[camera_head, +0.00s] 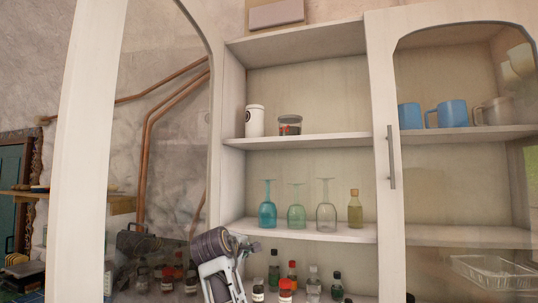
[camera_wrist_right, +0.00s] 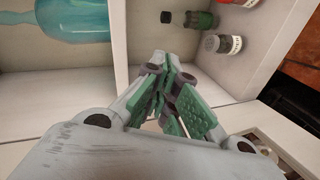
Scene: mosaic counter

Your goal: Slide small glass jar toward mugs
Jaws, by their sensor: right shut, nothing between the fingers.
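The small glass jar (camera_head: 289,125), with a grey lid and dark and reddish contents, stands upright on the upper shelf (camera_head: 300,140), right of a white canister (camera_head: 255,121). Two blue mugs (camera_head: 452,113) and a pale mug (camera_head: 493,111) stand behind the glass door at right. My right gripper (camera_wrist_right: 167,75) is shut and empty in the right wrist view, near the lower shelves. In the head view, my right arm (camera_head: 219,265) shows below and left of the jar, well apart from it. The jar is out of the wrist view. My left gripper is not in view.
The middle shelf (camera_head: 300,232) holds a teal goblet (camera_head: 267,213), other upside-down glasses and a yellowish bottle (camera_head: 355,210). Several small bottles stand below. A white cabinet post (camera_head: 383,150) and the door handle (camera_head: 391,157) lie between jar and mugs. Shelf right of the jar is clear.

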